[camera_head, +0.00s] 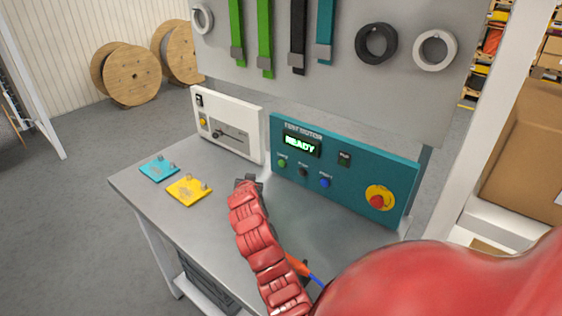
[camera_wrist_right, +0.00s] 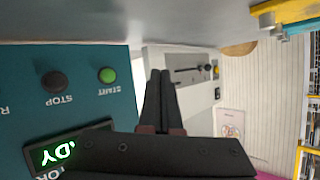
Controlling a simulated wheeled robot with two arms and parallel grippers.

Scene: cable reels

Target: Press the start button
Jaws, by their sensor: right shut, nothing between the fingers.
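The teal test panel (camera_head: 340,170) stands at the back of the workbench, its display reading READY. The round green start button (camera_head: 282,163) is at its lower left; in the wrist view the button (camera_wrist_right: 107,75) appears upside down with the label START. My right gripper (camera_head: 248,181) is in front of the panel's left end, near the gap to the white unit. In the wrist view its dark fingers (camera_wrist_right: 160,74) are shut together and empty, to the right of the green button and apart from it. My left gripper is in neither view.
A black stop button (camera_wrist_right: 54,81) sits beside the start button, then a blue button (camera_head: 325,183). A red emergency knob (camera_head: 379,199) on yellow is at the right. The white unit (camera_head: 227,122), teal plate (camera_head: 159,169) and yellow plate (camera_head: 188,190) are left.

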